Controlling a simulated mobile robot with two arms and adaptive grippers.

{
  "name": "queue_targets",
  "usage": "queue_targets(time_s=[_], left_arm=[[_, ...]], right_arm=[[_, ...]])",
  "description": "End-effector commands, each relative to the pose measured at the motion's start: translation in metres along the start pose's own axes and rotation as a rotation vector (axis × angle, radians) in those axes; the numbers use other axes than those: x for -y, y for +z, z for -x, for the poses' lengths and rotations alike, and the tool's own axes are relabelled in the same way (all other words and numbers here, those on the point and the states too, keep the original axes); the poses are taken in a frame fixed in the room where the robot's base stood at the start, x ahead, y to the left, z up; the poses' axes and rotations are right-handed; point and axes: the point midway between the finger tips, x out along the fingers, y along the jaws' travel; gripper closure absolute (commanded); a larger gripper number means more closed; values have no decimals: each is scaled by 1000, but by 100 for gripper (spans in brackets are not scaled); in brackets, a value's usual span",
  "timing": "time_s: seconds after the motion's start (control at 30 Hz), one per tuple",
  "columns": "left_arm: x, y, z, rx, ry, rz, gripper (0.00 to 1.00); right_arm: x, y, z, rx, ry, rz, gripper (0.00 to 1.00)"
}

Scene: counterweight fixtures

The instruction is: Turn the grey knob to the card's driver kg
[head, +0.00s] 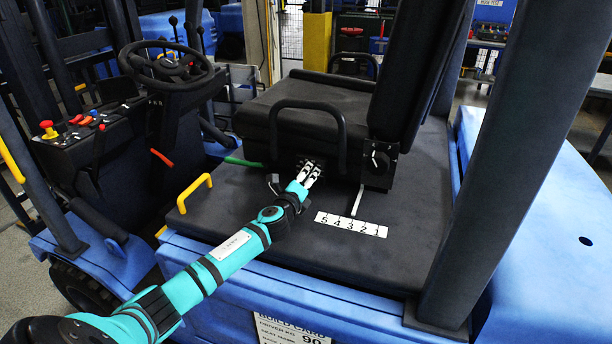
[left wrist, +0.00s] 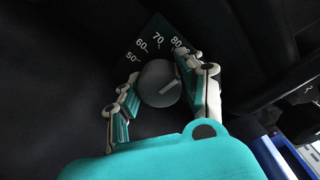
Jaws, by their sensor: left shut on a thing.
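The grey knob (left wrist: 158,84) is round and sits between the fingers of my left gripper (left wrist: 161,92) in the left wrist view. A pale line on its face slants up to the right. The dial plate (left wrist: 146,50) behind it shows 50, 60, 70 and 80; a finger hides what lies past 80. In the head view my left gripper (head: 312,172) reaches the seat base's front, hiding the knob. The white build card (head: 290,331) is on the blue body at the bottom edge, cut off; "DRIVER" and a large 90 show. My right gripper is out of view.
The black seat (head: 300,112) has a bar handle (head: 308,104) in front. A black box with a small knob (head: 379,163) and a white pointer stands right, above a 5-to-1 number strip (head: 351,224). A yellow handle (head: 195,193) is left of my arm.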

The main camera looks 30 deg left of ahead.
Motion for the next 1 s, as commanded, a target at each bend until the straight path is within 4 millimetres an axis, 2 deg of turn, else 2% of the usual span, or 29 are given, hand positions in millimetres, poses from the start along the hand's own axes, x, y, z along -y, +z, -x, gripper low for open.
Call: queue_targets(time_s=[0.33, 0.9, 0.93, 1.0], left_arm=[[-1, -2, 0, 2, 7, -151, 94], [-2, -2, 1, 2, 9, -179, 94], [-2, -2, 1, 2, 9, -179, 59], [-2, -2, 1, 2, 8, -178, 50]], right_arm=[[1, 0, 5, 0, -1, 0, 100], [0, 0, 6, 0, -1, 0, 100], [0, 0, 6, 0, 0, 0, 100], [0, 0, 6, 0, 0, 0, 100]])
